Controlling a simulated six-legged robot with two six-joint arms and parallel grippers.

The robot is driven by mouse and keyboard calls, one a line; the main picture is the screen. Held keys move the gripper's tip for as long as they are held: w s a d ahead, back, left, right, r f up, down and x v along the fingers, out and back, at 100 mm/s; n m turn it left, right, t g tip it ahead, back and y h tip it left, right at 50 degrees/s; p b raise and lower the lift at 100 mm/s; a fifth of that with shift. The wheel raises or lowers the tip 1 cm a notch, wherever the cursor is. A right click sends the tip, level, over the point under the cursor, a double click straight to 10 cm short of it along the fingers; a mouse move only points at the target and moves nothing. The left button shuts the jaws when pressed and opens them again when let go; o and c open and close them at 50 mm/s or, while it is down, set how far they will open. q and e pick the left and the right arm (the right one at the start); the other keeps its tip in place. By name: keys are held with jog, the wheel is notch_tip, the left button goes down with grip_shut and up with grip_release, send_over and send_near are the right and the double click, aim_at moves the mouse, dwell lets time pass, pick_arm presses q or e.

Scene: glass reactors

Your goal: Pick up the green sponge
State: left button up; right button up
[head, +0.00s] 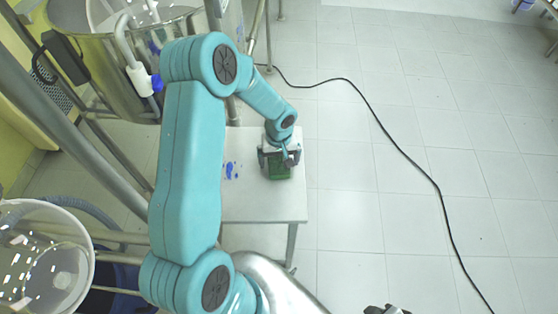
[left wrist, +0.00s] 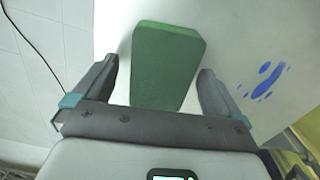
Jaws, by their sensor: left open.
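The green sponge (head: 281,172) lies on a small white table in the head view, partly covered by my left gripper. In the left wrist view the sponge (left wrist: 165,62) is a green block between the two fingers, with a gap on each side. My left gripper (head: 279,158) is open over the sponge; its fingers also show in the left wrist view (left wrist: 158,85). At the bottom edge of the head view a dark piece shows, perhaps part of my right gripper; its jaws cannot be made out.
The white table (head: 262,205) has blue stains (head: 231,170) left of the sponge. A large steel vessel (head: 90,60) and metal pipes stand at the left. A white bucket (head: 45,255) is at lower left. A black cable (head: 385,130) crosses the open tiled floor.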

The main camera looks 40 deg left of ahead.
aim_at(279, 160)
pick_arm(q)
jog(key=shift+s+f, duration=0.1)
jog(key=shift+s, duration=0.05)
jog(key=shift+c, duration=0.3)
jog(key=c, duration=1)
jog(key=shift+r, duration=0.35)
notch_tip(279, 160, up, 18)
jog(key=shift+r+b, duration=0.25)
jog(key=shift+b, duration=0.65)
jog(key=shift+r, duration=0.45)
jog(key=shift+c, duration=0.6)
